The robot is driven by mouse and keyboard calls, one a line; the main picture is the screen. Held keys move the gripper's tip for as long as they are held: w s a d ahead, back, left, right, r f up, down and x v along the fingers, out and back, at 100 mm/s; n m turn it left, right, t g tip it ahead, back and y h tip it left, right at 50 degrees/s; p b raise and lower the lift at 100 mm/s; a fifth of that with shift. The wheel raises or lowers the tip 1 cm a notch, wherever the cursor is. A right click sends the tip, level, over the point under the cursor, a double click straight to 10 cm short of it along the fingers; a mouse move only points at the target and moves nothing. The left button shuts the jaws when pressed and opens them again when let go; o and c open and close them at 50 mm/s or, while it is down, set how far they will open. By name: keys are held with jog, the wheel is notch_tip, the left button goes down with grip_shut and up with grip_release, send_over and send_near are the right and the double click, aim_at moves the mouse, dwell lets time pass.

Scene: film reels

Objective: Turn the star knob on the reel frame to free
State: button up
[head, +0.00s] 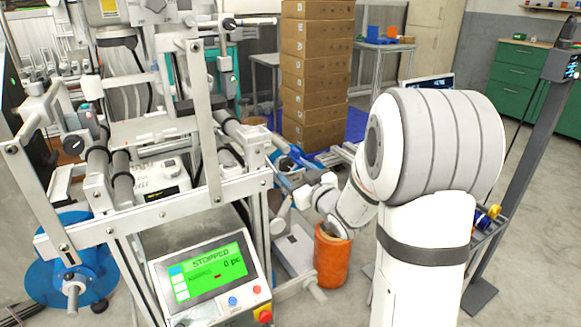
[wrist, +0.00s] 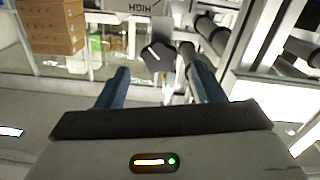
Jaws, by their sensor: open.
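In the wrist view, a dark grey star knob (wrist: 157,57) with a white pointer line sits on the reel frame (wrist: 238,88). The white line runs slantwise across the knob's face; no readable marking for free shows beside it. My gripper (wrist: 159,68) is open, with its two blue fingers apart. The knob appears between and beyond the fingertips; I cannot tell whether either finger touches it. In the head view, the reel frame (head: 205,130) stands at the left and centre, with my arm to its right.
A control screen (head: 206,273) reading STOPPED sits low on the frame. A blue reel (head: 45,262) is at left. An orange cylinder (head: 332,258) stands under my arm. Stacked cardboard boxes (head: 316,75) stand behind. Metal bars and rollers crowd the knob; open floor lies right.

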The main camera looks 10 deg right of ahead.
aim_at(287, 165)
jog(key=shift+s, duration=0.1)
jog(key=w+m, duration=0.1)
jog(key=w, duration=0.1)
jog(key=w+a+m, duration=0.1)
jog(key=w+m, duration=0.2)
jog(key=w, duration=0.1)
jog(key=shift+a+f+m, duration=0.1)
jog(key=shift+a+m, duration=0.2)
jog(key=shift+a, duration=0.05)
dwell(0.4)
jog(key=shift+s, duration=0.1)
